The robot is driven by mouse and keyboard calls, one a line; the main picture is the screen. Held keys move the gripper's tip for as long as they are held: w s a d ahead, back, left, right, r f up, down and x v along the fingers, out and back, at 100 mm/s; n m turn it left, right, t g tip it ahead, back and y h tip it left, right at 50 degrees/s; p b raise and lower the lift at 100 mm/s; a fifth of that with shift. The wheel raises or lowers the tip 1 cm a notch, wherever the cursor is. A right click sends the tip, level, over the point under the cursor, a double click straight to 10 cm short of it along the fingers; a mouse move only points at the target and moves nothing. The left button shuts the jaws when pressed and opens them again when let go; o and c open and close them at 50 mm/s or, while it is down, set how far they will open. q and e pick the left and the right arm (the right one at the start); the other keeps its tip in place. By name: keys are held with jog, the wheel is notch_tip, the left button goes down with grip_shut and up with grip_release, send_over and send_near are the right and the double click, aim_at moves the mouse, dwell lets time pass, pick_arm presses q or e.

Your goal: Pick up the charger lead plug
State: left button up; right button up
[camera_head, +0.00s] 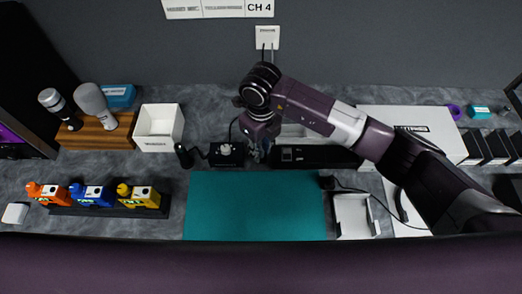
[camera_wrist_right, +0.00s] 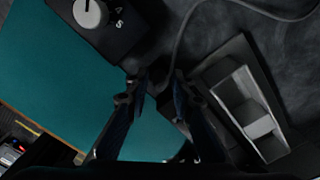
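My right gripper (camera_head: 262,152) is low over the bench, between a black box with a pale knob (camera_head: 226,150) and a long black dock (camera_head: 310,157). In the right wrist view my right gripper (camera_wrist_right: 160,95) has its two fingers apart. A dark lead (camera_wrist_right: 180,42) runs down to the gap between the fingertips. The end of this lead is dark and partly hidden there, so I cannot make out the plug clearly. The knob box (camera_wrist_right: 92,15) and the dock with grey slots (camera_wrist_right: 248,112) lie on either side. My left gripper is out of view.
A teal mat (camera_head: 255,208) lies in front, clear. A small black block with a cable (camera_head: 327,182) sits at its right edge, beside a white tray (camera_head: 353,217). A white bin (camera_head: 158,127) and several coloured figures (camera_head: 92,196) are at the left. A wall socket (camera_head: 267,32) is behind.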

jog(key=shift+c, duration=0.4)
grip_shut()
jog(key=shift+r, duration=0.1)
